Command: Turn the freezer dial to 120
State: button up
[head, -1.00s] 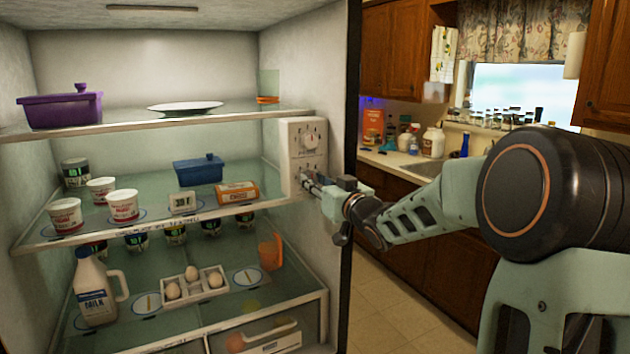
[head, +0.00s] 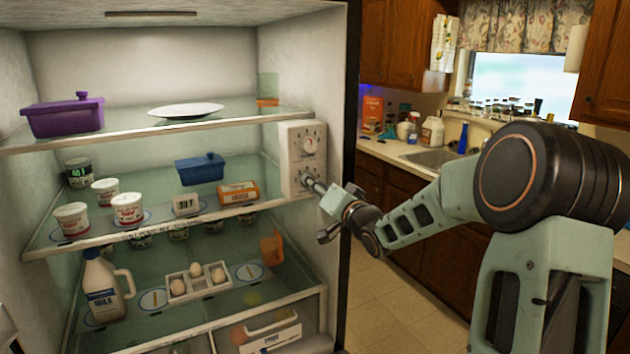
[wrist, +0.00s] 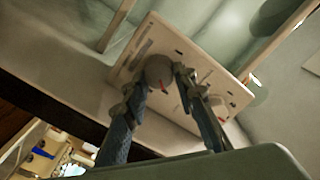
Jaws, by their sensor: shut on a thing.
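A white control panel (head: 291,158) is on the fridge's right inner wall, with two round dials one above the other. The upper dial (head: 309,145) is uncovered. My gripper (head: 316,186) is at the lower dial, which it mostly hides in the head view. In the wrist view my gripper (wrist: 160,80) has its two fingers on either side of a round grey knob (wrist: 158,68) and is shut on it. A small red mark shows beside the knob. Dial numbers and labels are too small to read, so I cannot tell which dial is the freezer's.
Fridge shelves left of the panel hold a purple dish (head: 62,118), a white plate (head: 187,110), a blue dish (head: 200,170), an orange-and-white box (head: 238,193) and several tubs. An egg tray (head: 199,288) and milk jug (head: 102,287) stand lower. Open floor lies right of the fridge.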

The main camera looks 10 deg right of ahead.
dwell(0.3)
jog(key=o, duration=1.2)
jog(key=shift+c, duration=0.2)
jog(key=v, duration=1.2)
